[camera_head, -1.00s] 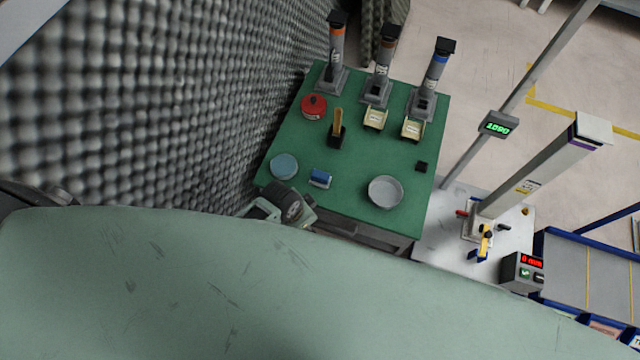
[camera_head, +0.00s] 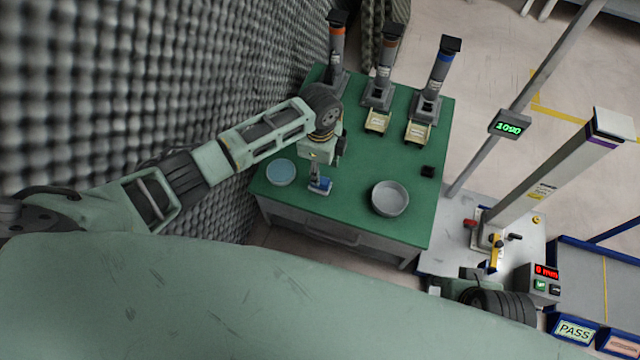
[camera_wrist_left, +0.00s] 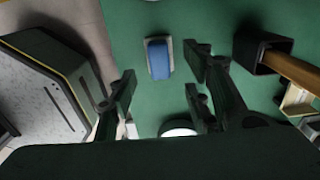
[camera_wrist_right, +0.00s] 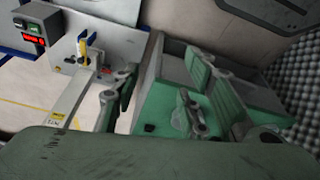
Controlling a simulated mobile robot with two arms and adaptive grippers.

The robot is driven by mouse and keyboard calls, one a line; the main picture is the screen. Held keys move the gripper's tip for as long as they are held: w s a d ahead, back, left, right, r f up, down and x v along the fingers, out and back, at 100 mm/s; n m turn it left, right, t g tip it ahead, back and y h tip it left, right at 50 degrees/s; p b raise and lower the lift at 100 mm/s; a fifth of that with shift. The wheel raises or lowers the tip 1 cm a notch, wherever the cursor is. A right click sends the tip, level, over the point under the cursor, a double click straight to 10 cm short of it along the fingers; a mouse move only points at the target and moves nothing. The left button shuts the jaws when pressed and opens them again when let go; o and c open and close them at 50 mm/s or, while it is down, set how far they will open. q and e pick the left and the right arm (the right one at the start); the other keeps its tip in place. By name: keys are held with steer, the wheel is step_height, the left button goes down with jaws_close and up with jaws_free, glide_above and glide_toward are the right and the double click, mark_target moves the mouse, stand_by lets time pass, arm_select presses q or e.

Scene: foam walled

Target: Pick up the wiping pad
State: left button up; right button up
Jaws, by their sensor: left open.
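The wiping pad (camera_head: 321,186), a small blue block with a pale edge, lies on the green table (camera_head: 350,217) near its front. It also shows in the left wrist view (camera_wrist_left: 159,58), beyond and between my left fingertips. My left gripper (camera_head: 318,174) is over the pad, partly hidden by its own wrist. In the left wrist view (camera_wrist_left: 161,78) its fingers are apart with nothing between them. My right gripper (camera_wrist_right: 158,92) is open and empty; in the head view only part of it shows, low on the right.
Three dispenser columns (camera_head: 384,68) stand at the back. Grey foam wall (camera_head: 150,80) borders the left. A white bench (camera_head: 450,240) with a post stands right.

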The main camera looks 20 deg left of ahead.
mark_target(324, 187)
arm_select(q)
steer(key=shift+f, duration=0.3)
step_height(324, 187, down, 3)
steer(key=shift+s+f+b, duration=0.1)
steer(key=shift+b, duration=0.75)
steer(key=shift+f, duration=0.8)
arm_select(e)
steer(key=v, duration=0.3)
steer(key=shift+f, duration=0.1)
arm_select(q)
jaws_close()
